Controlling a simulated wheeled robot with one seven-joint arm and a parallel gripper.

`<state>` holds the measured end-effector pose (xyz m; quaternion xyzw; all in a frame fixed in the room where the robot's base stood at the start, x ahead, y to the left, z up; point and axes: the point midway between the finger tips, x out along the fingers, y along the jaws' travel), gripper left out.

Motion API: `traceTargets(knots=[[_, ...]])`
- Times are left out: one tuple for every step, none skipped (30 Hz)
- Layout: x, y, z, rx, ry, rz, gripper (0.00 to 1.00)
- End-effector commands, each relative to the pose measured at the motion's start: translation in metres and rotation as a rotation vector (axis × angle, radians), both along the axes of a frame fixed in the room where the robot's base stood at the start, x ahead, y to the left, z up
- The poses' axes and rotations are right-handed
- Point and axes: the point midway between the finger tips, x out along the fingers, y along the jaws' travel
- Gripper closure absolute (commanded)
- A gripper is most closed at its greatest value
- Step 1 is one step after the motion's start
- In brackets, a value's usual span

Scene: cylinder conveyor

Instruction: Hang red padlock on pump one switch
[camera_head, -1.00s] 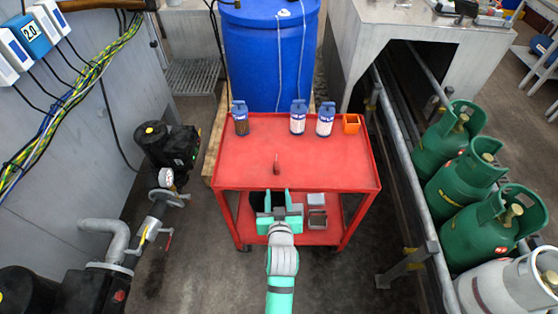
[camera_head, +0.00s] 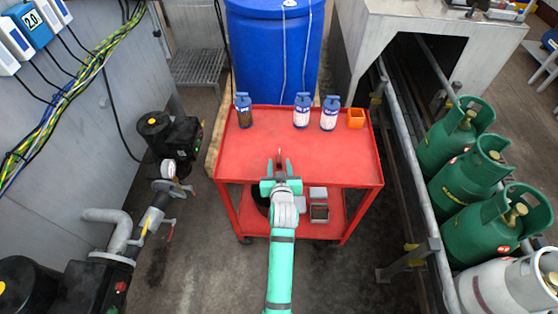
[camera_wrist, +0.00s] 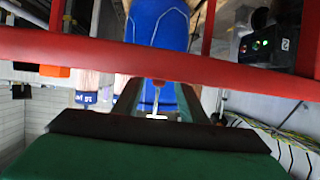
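The small red padlock (camera_head: 280,154) is near the front edge of the red cart's top (camera_head: 325,170). In the wrist view the padlock (camera_wrist: 157,88) shows a red part and a thin pale metal part, between my two fingers in the picture. My gripper (camera_head: 279,168) is open, its fingers pointing at the padlock with a gap on either side. I cannot tell whether the padlock is fully between the fingertips. A dark pump unit (camera_head: 118,288) with a red button stands at the lower left. I cannot tell which switch is pump one's.
Several small bottles (camera_head: 301,112) and an orange holder (camera_head: 356,118) stand at the cart's back. A blue barrel (camera_head: 275,50) is behind. Pipes and a valve (camera_head: 165,185) are left. A rail (camera_head: 415,180) and green gas cylinders (camera_head: 462,178) are right.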

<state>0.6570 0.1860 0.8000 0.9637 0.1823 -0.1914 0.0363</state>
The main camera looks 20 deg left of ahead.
Motion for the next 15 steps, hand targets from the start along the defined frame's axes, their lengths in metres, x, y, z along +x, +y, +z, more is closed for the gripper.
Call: traceTargets(knots=[[0.008,0.003,0.0,-0.001,0.0,0.001,0.62],[0.011,0.004,-0.002,-0.001,0.0,0.001,0.62],[0.015,0.006,-0.004,-0.001,0.001,0.002,0.62],[0.018,0.007,-0.006,0.0,0.002,0.002,0.62],[0.02,0.008,-0.007,0.0,0.001,0.002,0.62],[0.023,0.009,-0.008,0.0,0.001,0.001,0.62],[0.024,0.009,-0.009,0.0,0.001,0.001,0.62],[0.025,0.01,-0.009,0.0,0.0,0.001,0.62],[0.026,0.01,-0.009,0.0,0.0,0.001,0.62],[0.026,0.01,-0.009,0.0,0.0,0.001,0.62],[0.026,0.01,-0.009,0.0,0.0,0.001,0.62],[0.026,0.01,-0.009,0.0,0.0,0.001,0.62],[0.025,0.01,-0.009,0.0,0.0,0.001,0.62],[0.025,0.01,-0.009,0.0,0.0,0.001,0.62],[0.025,0.01,-0.009,0.0,0.0,0.001,0.62]])
